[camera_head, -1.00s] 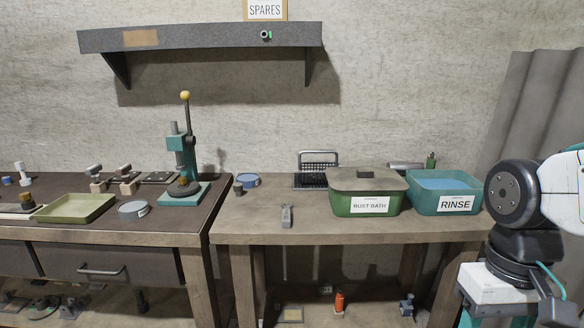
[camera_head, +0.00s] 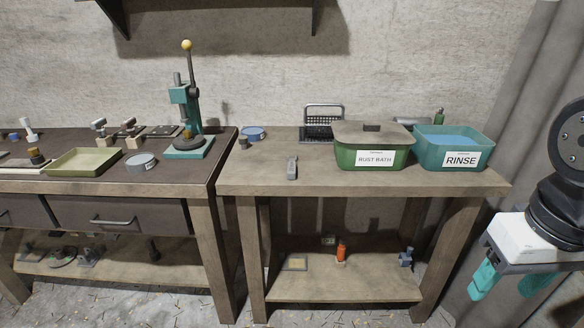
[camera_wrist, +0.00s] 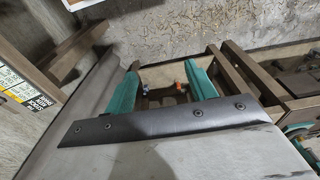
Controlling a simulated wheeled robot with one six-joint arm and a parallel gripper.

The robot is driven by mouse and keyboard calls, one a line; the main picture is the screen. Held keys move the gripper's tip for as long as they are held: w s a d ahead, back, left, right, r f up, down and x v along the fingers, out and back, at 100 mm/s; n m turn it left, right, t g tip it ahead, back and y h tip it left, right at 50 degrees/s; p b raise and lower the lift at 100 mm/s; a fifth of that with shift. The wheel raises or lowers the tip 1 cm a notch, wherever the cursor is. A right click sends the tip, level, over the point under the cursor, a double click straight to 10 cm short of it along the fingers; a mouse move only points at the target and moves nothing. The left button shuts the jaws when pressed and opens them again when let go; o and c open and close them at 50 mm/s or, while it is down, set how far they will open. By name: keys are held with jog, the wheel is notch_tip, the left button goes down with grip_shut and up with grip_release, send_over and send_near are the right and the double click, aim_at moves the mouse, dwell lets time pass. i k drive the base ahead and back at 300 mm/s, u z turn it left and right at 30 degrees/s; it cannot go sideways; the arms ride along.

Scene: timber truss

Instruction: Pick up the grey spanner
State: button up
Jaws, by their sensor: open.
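A small grey tool (camera_head: 292,168), which looks like the grey spanner, lies on the right-hand wooden bench, left of the green tub, near the front half of the top. Its far end and fine shape are too small to tell. My gripper (camera_head: 503,295) is at the lower right of the head view, off the right end of the bench and well apart from the tool. Its two teal fingers are spread, with nothing between them. In the wrist view the open fingers (camera_wrist: 160,75) face the bench's lower part; I cannot make out the spanner there.
The green RUST BATH tub (camera_head: 371,147) and teal RINSE tub (camera_head: 450,150) stand right of the tool. Behind are a blue tin (camera_head: 252,133) and a wire-handled rack (camera_head: 322,124). A press (camera_head: 187,110) stands on the left bench. The bench top around the tool is clear.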

aim_at(291, 167)
jog(key=z, duration=0.05)
jog(key=k, duration=0.3)
jog(key=z, duration=0.2)
jog(key=i, duration=0.5)
jog(key=z, duration=0.45)
jog(key=i, duration=1.15)
jog(key=u, duration=0.9)
jog(key=k, duration=0.15)
jog(key=u, duration=0.75)
